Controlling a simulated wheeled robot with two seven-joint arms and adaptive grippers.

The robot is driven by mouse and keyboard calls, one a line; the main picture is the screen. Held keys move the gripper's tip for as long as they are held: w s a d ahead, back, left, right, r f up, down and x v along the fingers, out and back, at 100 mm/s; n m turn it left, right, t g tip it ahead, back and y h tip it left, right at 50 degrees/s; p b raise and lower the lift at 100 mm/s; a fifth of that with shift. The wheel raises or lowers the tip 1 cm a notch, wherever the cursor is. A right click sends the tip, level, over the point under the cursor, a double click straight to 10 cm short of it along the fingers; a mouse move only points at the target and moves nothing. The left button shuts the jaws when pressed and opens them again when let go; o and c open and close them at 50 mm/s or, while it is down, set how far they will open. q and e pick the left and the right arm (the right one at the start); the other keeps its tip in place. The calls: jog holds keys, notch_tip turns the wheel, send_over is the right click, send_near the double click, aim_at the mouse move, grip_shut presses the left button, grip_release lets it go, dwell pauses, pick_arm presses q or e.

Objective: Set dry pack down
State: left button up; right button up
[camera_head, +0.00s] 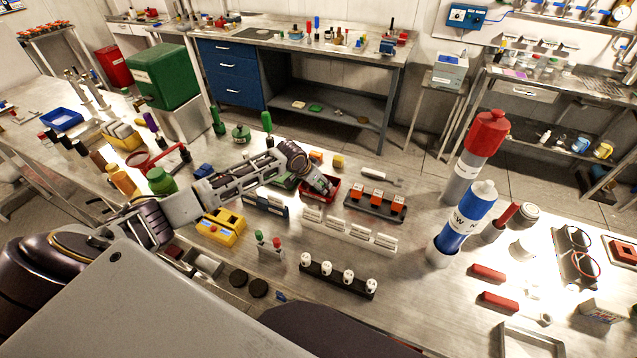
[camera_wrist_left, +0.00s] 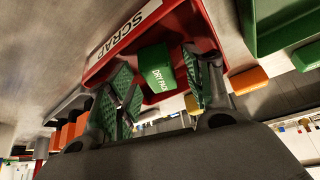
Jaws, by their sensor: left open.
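The dry pack (camera_wrist_left: 157,68) is a small green block with white lettering. In the left wrist view it lies inside a red tray (camera_wrist_left: 100,68) labelled SCRAP. My left gripper (camera_wrist_left: 160,88) is open, with its green-padded fingers spread to either side of the pack and a visible gap around it. In the head view my left gripper (camera_head: 322,186) is low over the red tray (camera_head: 335,183) in the middle of the bench. There the hand largely hides the inside of the tray, and I cannot make out the pack clearly. My right gripper is in neither view.
A green tray (camera_wrist_left: 285,22) stands beside the red one. A dark rack with orange blocks (camera_head: 376,204) is to the right, and a row of white blocks (camera_head: 349,229) is in front. A blue-and-white cylinder (camera_head: 466,222) stands further right. Small yellow and orange blocks (camera_head: 338,160) lie behind.

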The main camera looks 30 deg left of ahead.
pick_arm(q)
jog(key=shift+r, duration=0.1)
jog(key=v, duration=1.2)
jog(key=shift+b, duration=0.35)
dwell(0.9)
